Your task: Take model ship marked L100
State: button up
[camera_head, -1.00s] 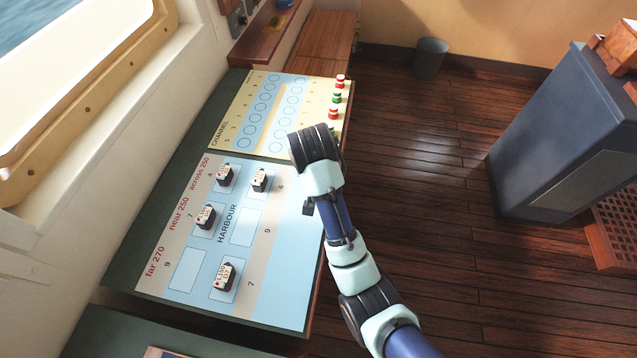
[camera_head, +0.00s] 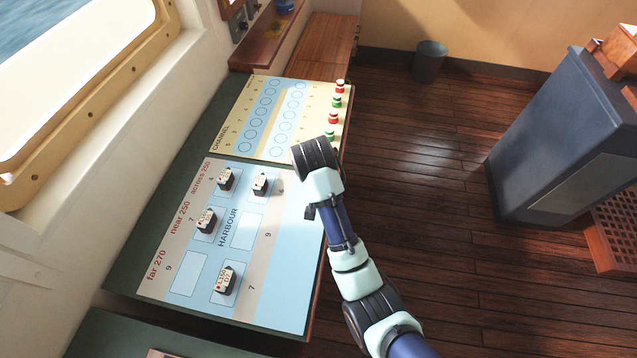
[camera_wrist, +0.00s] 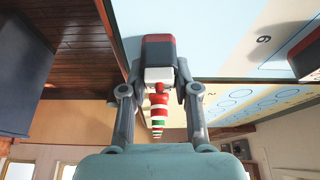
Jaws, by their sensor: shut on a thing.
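In the wrist view my gripper (camera_wrist: 158,80) is shut on a model ship (camera_wrist: 158,52) with a dark hull, red bottom and white upper part. Its label is not visible. In the head view my gripper is mostly hidden behind my wrist, near the harbour board's right side. On the harbour board (camera_head: 190,272) stand other dark model ships with pale labelled tops: two at the back (camera_head: 225,179) (camera_head: 261,183), one at middle left (camera_head: 206,219), and one at front (camera_head: 224,279). The front one's label seems to read L100, but it is too small to be sure.
Behind the harbour board lies the channel board (camera_head: 250,108), with empty circles and several red and green markers (camera_head: 333,118) along its right edge. Two harbour rectangles are bare. A window wall borders the left; a dark console (camera_head: 560,140) stands right across open floor.

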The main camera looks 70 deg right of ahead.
notch_tip(320, 180, up, 10)
jog(key=p, duration=0.3)
